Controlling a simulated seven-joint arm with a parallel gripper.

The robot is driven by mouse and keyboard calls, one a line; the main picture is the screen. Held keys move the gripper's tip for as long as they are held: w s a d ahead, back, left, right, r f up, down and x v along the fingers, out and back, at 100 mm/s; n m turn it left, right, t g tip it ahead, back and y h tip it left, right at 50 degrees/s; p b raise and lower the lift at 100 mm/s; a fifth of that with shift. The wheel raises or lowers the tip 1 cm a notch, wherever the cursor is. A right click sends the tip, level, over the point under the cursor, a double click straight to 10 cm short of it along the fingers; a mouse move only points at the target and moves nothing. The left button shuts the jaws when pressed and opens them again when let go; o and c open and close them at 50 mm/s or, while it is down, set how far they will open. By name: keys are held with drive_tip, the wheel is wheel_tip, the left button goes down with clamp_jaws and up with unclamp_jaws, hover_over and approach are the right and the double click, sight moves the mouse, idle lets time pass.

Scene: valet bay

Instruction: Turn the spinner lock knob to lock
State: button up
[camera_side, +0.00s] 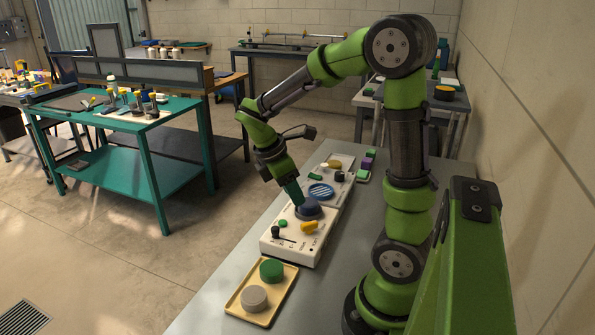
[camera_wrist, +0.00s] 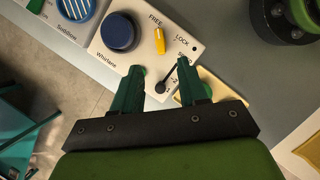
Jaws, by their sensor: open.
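The yellow lock knob (camera_wrist: 159,40) sits on a white panel (camera_wrist: 183,22) labelled FREE and LOCK. Its upper end points toward FREE, with LOCK to its right. In the side view the knob (camera_side: 310,227) shows near the panel's right edge. A round dark blue spinner (camera_wrist: 119,32) is left of the knob. My gripper (camera_wrist: 160,66) is open and empty. Its green fingers are spread, with their tips below the knob in the wrist view, apart from it. In the side view my gripper (camera_side: 294,192) is over the panel, next to the spinner; its tip gap is unclear.
A black-ended lever (camera_wrist: 160,88) lies between my fingers in the wrist view. A green button (camera_side: 283,223) is on the same panel. A second panel with a striped blue disc (camera_side: 321,191) adjoins behind. A tan tray (camera_side: 240,310) with green and grey round pieces stands in front.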

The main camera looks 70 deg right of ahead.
sight(309, 223)
drive_tip(key=x, duration=1)
drive_tip(key=shift+d+f, duration=0.1)
drive_tip(key=shift+f, duration=0.15)
clamp_jaws()
